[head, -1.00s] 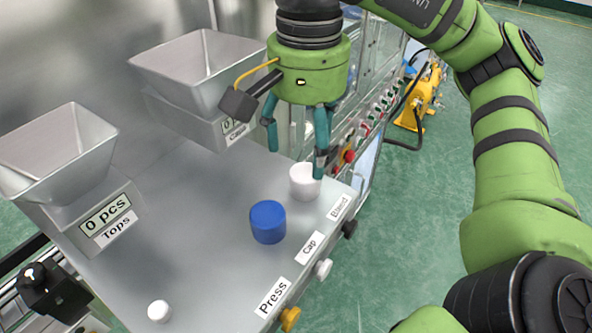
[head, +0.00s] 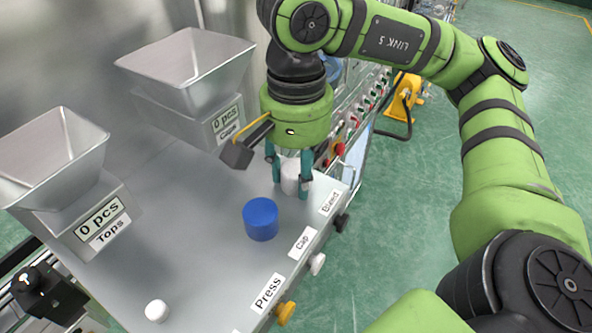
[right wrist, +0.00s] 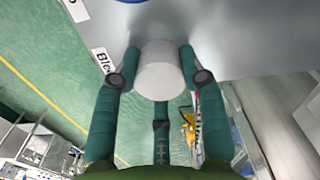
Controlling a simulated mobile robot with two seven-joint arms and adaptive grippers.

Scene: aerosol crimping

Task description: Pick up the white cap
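The white cap (head: 291,177) is a short white cylinder standing on the metal table near its right edge, behind the blue cap. My right gripper (head: 291,185) is lowered over it with its teal fingers around the cap's sides. In the right wrist view the white cap (right wrist: 160,72) sits between the spread fingers (right wrist: 160,85). The fingers are close to its sides, and I cannot tell whether they touch it. My left gripper is not in view.
A blue cap (head: 261,219) stands just in front of the white one. A small white knob-like piece (head: 157,311) is at the front left. The Tops hopper (head: 52,155) and Caps hopper (head: 187,70) stand on the left and back. Labelled knobs line the right edge.

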